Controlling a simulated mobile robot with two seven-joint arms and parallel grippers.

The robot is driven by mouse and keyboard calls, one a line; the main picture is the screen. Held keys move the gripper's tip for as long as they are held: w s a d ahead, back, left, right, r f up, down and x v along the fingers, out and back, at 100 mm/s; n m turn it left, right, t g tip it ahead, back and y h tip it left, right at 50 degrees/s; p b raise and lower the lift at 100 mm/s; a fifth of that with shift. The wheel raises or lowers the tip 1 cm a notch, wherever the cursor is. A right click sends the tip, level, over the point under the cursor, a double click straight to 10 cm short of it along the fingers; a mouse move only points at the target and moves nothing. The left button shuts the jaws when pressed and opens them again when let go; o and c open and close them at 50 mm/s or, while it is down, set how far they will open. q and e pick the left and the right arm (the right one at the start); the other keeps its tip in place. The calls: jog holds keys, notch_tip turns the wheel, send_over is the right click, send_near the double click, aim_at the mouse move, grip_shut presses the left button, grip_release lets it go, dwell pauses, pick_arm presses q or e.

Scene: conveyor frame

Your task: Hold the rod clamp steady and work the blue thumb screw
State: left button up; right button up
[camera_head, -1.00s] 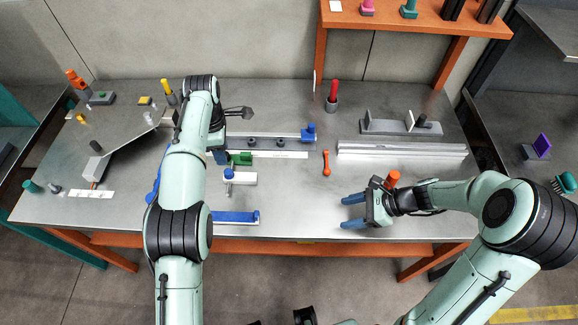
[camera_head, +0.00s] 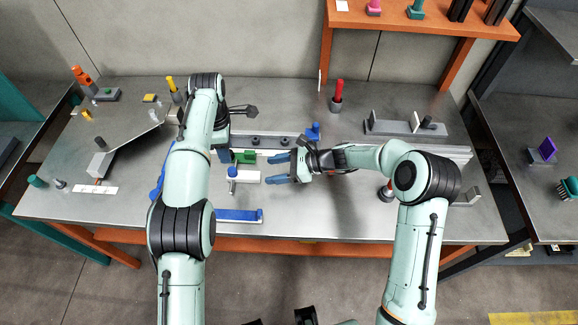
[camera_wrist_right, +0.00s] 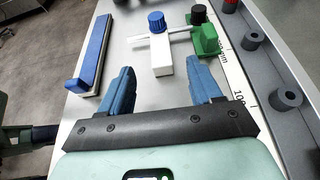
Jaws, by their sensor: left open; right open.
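The rod clamp is a white block (camera_head: 248,178) with a blue thumb screw (camera_head: 232,172) upright on it. In the right wrist view the white block (camera_wrist_right: 161,60) and blue thumb screw (camera_wrist_right: 157,22) lie just beyond my fingertips, with a pale rod (camera_wrist_right: 145,40) across. A green block (camera_head: 245,156) with a black knob stands close behind it. My right gripper (camera_head: 274,169) is open and empty, fingers pointing left toward the clamp; the fingers also frame it from below in the wrist view (camera_wrist_right: 160,78). My left gripper (camera_head: 222,154) is mostly hidden by its arm, near the green block.
A grey rail (camera_head: 272,141) with a blue end piece (camera_head: 313,132) runs behind the clamp. A long blue bar (camera_head: 238,215) lies in front. A red-handled tool in a cup (camera_head: 337,97) stands at the back. The table front right of the blue bar is clear.

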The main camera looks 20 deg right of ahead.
aim_at(248, 175)
jog(key=x, duration=0.8)
grip_shut()
dwell(0.5)
